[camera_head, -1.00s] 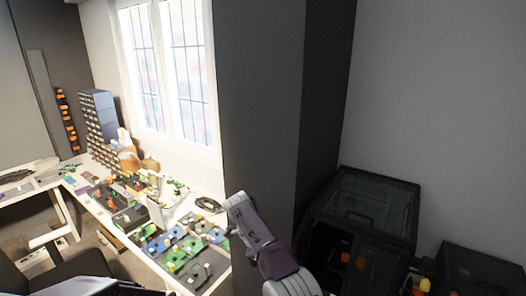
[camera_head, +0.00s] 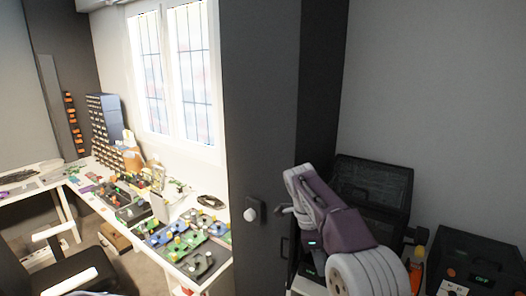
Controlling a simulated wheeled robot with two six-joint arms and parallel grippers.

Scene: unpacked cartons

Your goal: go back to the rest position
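My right arm comes in from the bottom right in the head view, its grey and purple links bent up to the left. What shows of my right gripper (camera_head: 286,209) is a small grey tip sticking out to the left of the arm, in front of the dark pillar. Most of it is hidden, and I cannot tell whether it is open or shut. No held object is visible. My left gripper is not in view.
The dark pillar (camera_head: 260,110) stands close to my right arm. Black cases (camera_head: 372,178) (camera_head: 480,255) are behind and right of it. A white workbench (camera_head: 222,279) with many small parts runs along the window. A chair (camera_head: 82,268) is at bottom left.

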